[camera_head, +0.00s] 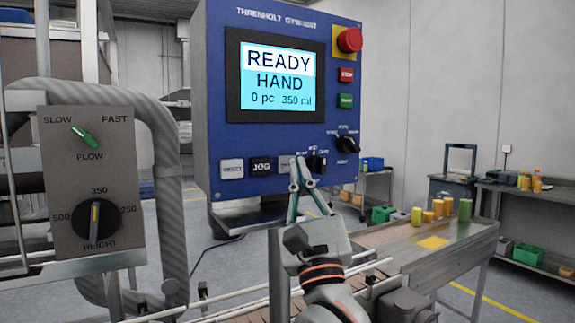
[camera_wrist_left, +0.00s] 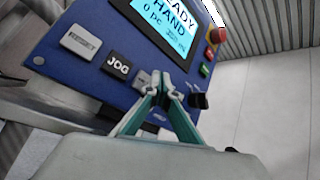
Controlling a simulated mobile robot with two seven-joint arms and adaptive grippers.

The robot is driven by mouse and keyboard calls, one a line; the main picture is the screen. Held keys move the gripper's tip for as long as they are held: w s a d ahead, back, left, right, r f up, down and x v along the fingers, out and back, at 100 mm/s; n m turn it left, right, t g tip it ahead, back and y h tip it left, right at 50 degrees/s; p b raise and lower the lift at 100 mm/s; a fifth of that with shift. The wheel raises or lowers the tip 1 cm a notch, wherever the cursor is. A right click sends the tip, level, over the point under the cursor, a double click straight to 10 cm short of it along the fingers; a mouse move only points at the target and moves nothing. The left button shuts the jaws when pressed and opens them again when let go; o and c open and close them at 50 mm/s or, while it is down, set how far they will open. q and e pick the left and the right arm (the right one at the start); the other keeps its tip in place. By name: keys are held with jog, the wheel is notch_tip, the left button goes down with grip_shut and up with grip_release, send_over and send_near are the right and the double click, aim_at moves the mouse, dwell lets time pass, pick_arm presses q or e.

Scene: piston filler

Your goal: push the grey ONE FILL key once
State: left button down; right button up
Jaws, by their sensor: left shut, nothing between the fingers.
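The blue control panel (camera_head: 225,105) has a row of keys along its lower edge. The pale key at the left end (camera_head: 232,169) has a label too small to read surely. The black JOG key (camera_head: 261,166) is right of it. In the left wrist view the tips (camera_wrist_left: 166,80) are right of the JOG key (camera_wrist_left: 118,66); contact cannot be told.
The screen (camera_head: 278,75) reads READY, HAND, 0 pc, 350 ml. A black selector knob (camera_head: 317,164) is close right of the fingertips. A red emergency button (camera_head: 349,40) is at upper right. The FLOW and HEIGHT box (camera_head: 90,175) stands at left.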

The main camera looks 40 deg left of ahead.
pick_arm(q)
jog(key=d, duration=0.1)
jog(key=s+d, duration=0.1)
jog(key=d, duration=0.2)
jog(key=shift+s, duration=0.35)
dwell(0.7)
